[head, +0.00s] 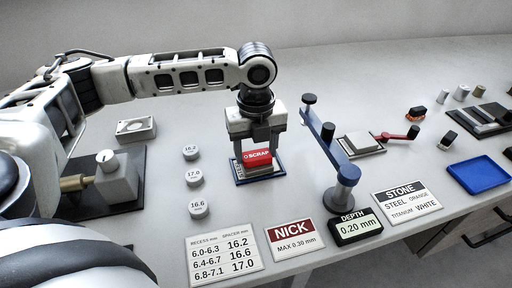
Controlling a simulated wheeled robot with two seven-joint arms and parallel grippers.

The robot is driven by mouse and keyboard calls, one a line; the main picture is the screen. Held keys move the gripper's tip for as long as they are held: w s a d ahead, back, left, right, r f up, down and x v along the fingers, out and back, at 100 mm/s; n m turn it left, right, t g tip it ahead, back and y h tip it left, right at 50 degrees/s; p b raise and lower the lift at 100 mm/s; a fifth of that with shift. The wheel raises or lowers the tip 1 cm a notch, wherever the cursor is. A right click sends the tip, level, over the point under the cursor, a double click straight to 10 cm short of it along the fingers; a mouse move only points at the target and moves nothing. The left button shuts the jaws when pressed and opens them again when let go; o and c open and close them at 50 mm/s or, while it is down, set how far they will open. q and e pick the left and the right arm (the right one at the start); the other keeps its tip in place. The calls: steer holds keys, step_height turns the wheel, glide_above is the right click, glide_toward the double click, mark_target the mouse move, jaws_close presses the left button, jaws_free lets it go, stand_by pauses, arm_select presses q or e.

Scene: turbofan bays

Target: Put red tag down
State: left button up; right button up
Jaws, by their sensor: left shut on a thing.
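The red tag (257,156) with white SCRAP lettering is between the fingers of my left gripper (258,145), which is shut on it. The gripper points down from above. The tag is right over a small grey block on a blue-edged tray (238,180). I cannot tell whether the tag touches the block. My right gripper is not in view.
Three round spacers (195,178) stand left of the tray. A blue gauge stand (326,135) rises close on the right. Printed cards (223,259) and a depth display (355,227) lie in front. A blue tray (480,174) sits far right.

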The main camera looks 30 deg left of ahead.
mark_target(256, 154)
arm_select(q)
steer(key=shift+f, duration=0.1)
steer(key=o, duration=1)
step_height(256, 154, up, 12)
steer(key=shift+r+p, duration=0.15)
steer(key=shift+p, duration=0.2)
